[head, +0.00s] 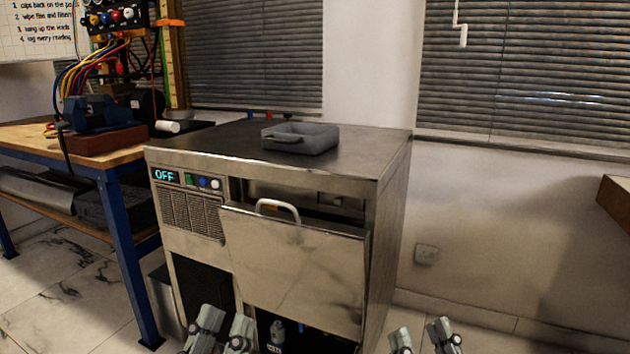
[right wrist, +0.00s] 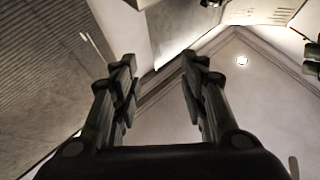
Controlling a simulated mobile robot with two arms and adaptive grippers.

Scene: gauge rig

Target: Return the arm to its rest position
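My left gripper (head: 222,332) is at the bottom of the head view, in front of the metal cabinet (head: 390,200). Its fingers are apart and I see nothing between them. My right gripper (head: 424,338) is at the bottom, right of the cabinet's front. Its fingers are apart too. In the right wrist view its two fingers (right wrist: 158,90) stand wide apart with nothing between them, against wall and ceiling. The arm links behind both grippers are out of the head view.
The cabinet's front panel (head: 300,265) with a light handle tilts outward at its top. A grey tray (head: 312,137) sits on the cabinet top. A workbench (head: 60,140) with cables stands left. A brown edge (head: 615,200) juts in at right. Floor right of the cabinet looks clear.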

